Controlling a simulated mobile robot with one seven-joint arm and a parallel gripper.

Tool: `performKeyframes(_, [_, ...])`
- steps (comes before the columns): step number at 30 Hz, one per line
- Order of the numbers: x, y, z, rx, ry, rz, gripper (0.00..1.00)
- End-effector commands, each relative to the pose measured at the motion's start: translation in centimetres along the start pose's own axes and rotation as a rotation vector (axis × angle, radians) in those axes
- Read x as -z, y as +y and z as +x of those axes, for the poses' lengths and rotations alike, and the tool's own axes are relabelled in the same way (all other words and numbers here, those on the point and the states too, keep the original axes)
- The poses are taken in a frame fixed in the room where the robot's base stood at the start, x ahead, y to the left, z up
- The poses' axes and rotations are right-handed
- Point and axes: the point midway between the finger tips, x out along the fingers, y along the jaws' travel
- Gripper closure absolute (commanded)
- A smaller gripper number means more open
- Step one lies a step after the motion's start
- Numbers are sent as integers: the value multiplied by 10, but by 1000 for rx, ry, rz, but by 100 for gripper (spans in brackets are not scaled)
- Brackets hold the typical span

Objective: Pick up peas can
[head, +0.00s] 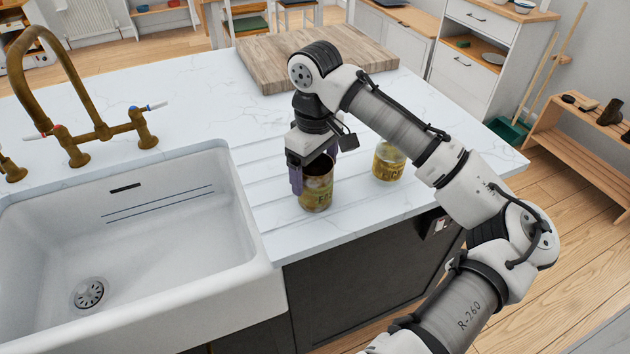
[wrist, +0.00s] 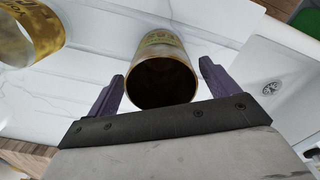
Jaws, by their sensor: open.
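A yellow-labelled can (head: 317,192) stands upright on the white counter near the sink, its label partly legible. In the wrist view this can (wrist: 161,75) has a dark top and sits between the two purple fingers. My gripper (head: 315,176) is open around the can, pointing down, with a finger on either side.
A white sink (head: 130,240) with a brass tap (head: 92,120) lies to the left. A wooden board (head: 270,62) lies at the back of the counter. The counter's front edge is close to the cans. Clear counter lies left of and behind my gripper.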

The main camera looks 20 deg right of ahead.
Motion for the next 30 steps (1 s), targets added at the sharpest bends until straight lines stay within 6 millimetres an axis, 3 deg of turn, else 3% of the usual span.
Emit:
performKeyframes(7, [-1, -2, 29, 0, -1, 1, 13])
performKeyframes(15, [-1, -2, 33, -1, 1, 1, 13])
performKeyframes(26, [-1, -2, 33, -1, 0, 1, 60])
performKeyframes(30, [-1, -2, 32, -1, 0, 1, 61])
